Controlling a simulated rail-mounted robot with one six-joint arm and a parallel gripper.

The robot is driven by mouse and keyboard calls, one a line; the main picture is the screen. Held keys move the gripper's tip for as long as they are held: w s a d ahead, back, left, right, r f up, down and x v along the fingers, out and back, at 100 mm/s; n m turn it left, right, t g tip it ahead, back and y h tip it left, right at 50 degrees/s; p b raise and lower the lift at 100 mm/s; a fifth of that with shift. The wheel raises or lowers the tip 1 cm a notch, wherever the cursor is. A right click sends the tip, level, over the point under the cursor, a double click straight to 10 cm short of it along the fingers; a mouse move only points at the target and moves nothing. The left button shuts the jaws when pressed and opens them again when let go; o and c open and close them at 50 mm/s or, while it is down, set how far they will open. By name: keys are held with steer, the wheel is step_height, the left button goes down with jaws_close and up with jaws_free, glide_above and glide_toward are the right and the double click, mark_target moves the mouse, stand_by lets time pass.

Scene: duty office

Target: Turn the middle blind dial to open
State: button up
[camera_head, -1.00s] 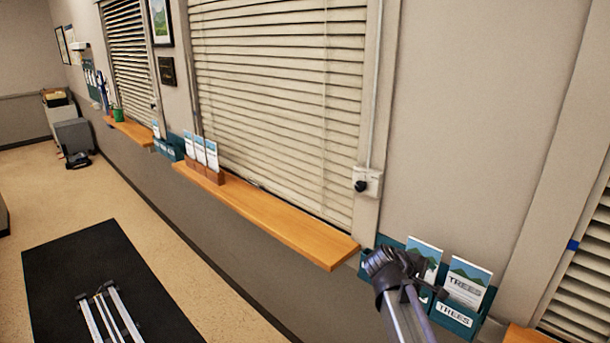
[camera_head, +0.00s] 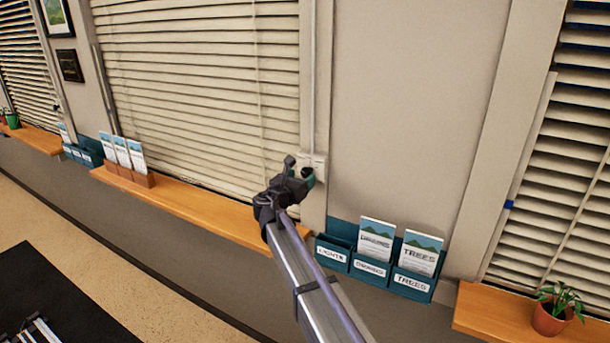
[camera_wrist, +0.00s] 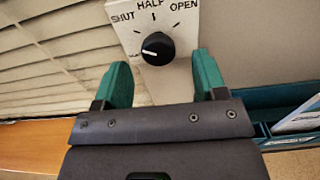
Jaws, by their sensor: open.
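The middle blind dial (camera_wrist: 158,48) is a round black knob on a white plate (camera_wrist: 182,72) marked SHUT, HALF and OPEN. Its white pointer line points left and slightly down, on the SHUT side. In the head view the plate (camera_head: 320,161) is on the wall at the lower right of the middle blind (camera_head: 200,80), whose slats look closed. My gripper (camera_wrist: 162,78) is open, with green fingers to the left and right of the knob in the wrist view. The knob is between and just beyond the fingertips, and I cannot tell whether they touch it. In the head view my gripper (camera_head: 300,170) partly hides the plate.
A wooden sill (camera_head: 190,205) runs under the blind, with a brochure stand (camera_head: 125,176) on it. A teal brochure rack (camera_head: 335,252) is on the wall below right of the dial. A potted plant (camera_head: 549,317) stands on the right sill. The wall right of the dial is bare.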

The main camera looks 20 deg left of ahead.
mark_target(305, 174)
steer(key=w, duration=0.3)
steer(key=shift+w+d, duration=0.15)
steer(key=shift+w, duration=0.1)
steer(key=shift+c, duration=0.3)
steer(key=c, duration=0.8)
steer(key=shift+c, duration=0.3)
